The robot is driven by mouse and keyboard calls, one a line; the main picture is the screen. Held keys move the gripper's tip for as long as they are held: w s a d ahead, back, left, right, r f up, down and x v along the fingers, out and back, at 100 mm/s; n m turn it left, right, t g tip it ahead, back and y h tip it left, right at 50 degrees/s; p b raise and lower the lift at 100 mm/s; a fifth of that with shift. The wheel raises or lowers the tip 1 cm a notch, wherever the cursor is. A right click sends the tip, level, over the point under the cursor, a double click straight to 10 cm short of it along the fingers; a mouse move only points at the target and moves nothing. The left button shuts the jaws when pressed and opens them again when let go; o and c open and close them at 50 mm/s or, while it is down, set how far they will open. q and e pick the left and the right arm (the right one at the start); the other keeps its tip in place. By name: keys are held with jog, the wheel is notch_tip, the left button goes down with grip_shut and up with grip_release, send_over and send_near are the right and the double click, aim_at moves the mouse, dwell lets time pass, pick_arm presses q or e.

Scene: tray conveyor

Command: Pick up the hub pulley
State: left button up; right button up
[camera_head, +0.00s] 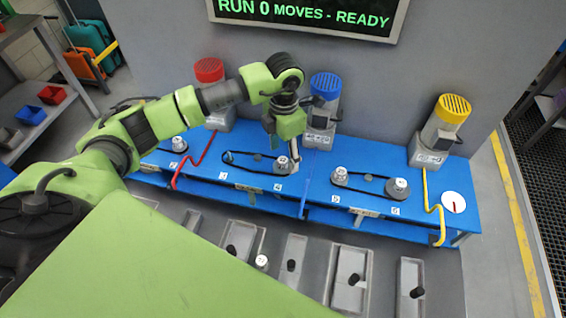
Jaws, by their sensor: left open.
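My left arm reaches in from the left. Its gripper (294,163) points down at the blue bench, open, close beside a silver pulley (281,163) near label 4. I cannot tell whether they touch. A black belt (250,165) runs from this pulley to the left towards label 3. More silver pulleys stand near label 5 (340,174), near label 6 (397,187) and at the left end (179,144). A small silver-white part (262,262) sits in the front tray row. Which one is the hub pulley, I cannot tell. My right gripper is out of view.
The blue bench (320,199) carries motors with red (209,69), blue (325,85) and yellow (441,105) caps. Red, blue and yellow cables run down its front. Grey trays (293,255) with black parts lie in front. A screen (305,17) hangs above.

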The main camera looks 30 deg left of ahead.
aim_at(283, 160)
pick_arm(q)
jog(key=f, duration=0.1)
jog(key=f+p, duration=0.1)
jog(key=f, duration=0.1)
jog(key=shift+s+f, duration=0.15)
jog(key=shift+s, duration=0.1)
jog(key=shift+w+a+f, duration=0.1)
jog(key=shift+f, duration=0.2)
jog(key=c, duration=1.3)
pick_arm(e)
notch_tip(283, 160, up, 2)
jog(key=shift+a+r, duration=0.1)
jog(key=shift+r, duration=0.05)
pick_arm(q)
jog(key=shift+r, duration=0.1)
